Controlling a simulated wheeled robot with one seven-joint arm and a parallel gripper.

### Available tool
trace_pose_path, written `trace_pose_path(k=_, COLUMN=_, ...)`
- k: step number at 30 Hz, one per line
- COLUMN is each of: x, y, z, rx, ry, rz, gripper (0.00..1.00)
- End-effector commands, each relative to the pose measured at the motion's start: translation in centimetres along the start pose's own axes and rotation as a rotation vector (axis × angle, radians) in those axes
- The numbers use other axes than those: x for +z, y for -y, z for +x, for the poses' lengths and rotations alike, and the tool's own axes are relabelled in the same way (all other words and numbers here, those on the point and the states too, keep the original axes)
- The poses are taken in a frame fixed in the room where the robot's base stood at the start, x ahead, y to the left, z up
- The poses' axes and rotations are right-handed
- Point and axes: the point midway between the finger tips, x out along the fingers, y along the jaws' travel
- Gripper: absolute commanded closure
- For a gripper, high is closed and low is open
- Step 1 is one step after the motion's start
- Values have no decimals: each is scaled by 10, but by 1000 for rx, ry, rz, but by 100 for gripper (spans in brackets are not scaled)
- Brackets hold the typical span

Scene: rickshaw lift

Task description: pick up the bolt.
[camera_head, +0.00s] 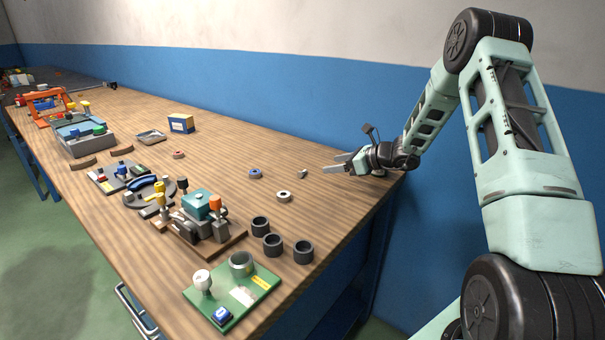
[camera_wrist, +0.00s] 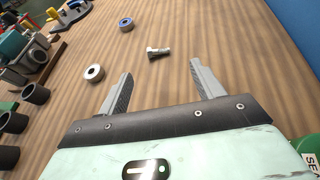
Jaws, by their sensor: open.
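A small grey metal bolt (camera_wrist: 159,53) lies on its side on the wooden workbench (camera_head: 235,165). In the wrist view it sits beyond my fingertips, roughly centred between them and a little apart from both. In the head view the bolt (camera_head: 302,174) lies just left of my gripper (camera_head: 337,164). My gripper (camera_wrist: 158,76) is open and empty, its two grey fingers spread wide and pointing toward the bolt.
A white-rimmed ring (camera_wrist: 94,73) and a blue ring (camera_wrist: 126,24) lie left of the bolt. Several dark cylinders (camera_head: 273,244) and a green board (camera_head: 232,298) stand nearer the front edge. A blue wall (camera_head: 340,110) runs behind the bench.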

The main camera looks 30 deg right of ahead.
Motion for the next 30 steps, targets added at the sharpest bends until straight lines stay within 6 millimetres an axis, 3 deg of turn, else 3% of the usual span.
trace_pose_path(k=6, x=1, y=-2, z=42, rx=4, ry=0, rz=-2, gripper=33)
trace_pose_path(k=14, x=0, y=-2, z=62, rx=3, ry=-1, rz=-2, gripper=33)
trace_pose_path(k=24, x=-2, y=-5, z=105, rx=3, ry=-1, rz=-3, gripper=33)
trace_pose_path(k=30, x=-2, y=-4, z=109, rx=1, ry=-1, rz=-3, gripper=33)
